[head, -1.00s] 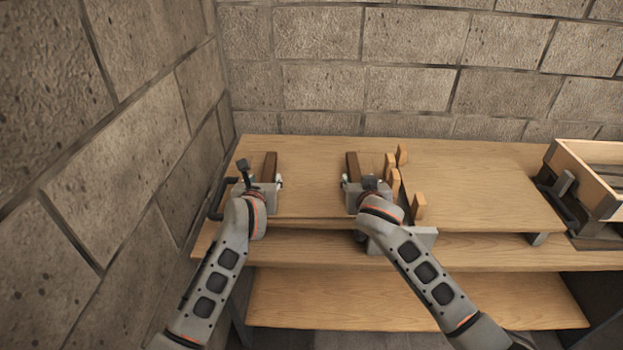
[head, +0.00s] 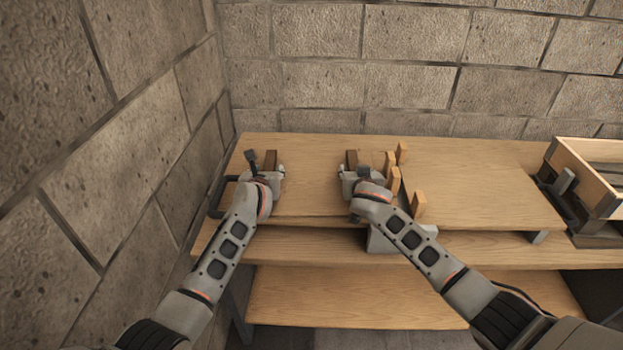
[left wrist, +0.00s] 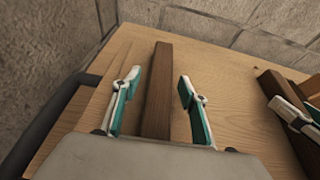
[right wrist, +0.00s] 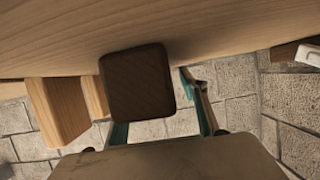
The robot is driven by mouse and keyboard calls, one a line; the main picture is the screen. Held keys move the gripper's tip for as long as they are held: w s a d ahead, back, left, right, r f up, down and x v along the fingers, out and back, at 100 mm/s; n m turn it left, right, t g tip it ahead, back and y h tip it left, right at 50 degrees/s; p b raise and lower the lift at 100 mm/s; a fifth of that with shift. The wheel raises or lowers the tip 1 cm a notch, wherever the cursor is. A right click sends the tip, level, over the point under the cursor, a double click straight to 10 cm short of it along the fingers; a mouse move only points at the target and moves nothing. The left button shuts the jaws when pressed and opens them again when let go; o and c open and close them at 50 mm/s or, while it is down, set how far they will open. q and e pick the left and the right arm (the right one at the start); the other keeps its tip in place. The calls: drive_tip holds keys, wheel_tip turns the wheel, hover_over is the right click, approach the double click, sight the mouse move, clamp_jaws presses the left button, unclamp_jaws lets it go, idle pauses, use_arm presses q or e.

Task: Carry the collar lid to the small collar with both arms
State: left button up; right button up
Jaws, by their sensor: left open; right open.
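The collar lid appears to be the thin wooden board on the left of the table; its outline is hard to tell from the tabletop. Two dark brown bars stand on it, a left bar (head: 271,158) and a right bar (head: 351,160). My left gripper (head: 266,172) is open, with its fingers on either side of the left bar (left wrist: 157,90), apart from it. My right gripper (head: 355,174) is open around the right bar, whose dark end (right wrist: 137,85) shows between its fingers. An open wooden frame (head: 582,172), probably the small collar, stands at the far right.
Several light wooden blocks (head: 418,203) stand just right of my right gripper. The tabletop (head: 480,185) between them and the frame is clear. A block wall (head: 130,130) rises close on the left, another behind. A black handle (head: 215,198) is at the left edge.

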use_arm(q)
clamp_jaws()
use_arm(e)
clamp_jaws()
use_arm(q)
drive_tip(key=shift+r, duration=0.2)
use_arm(e)
drive_tip(key=shift+r, duration=0.15)
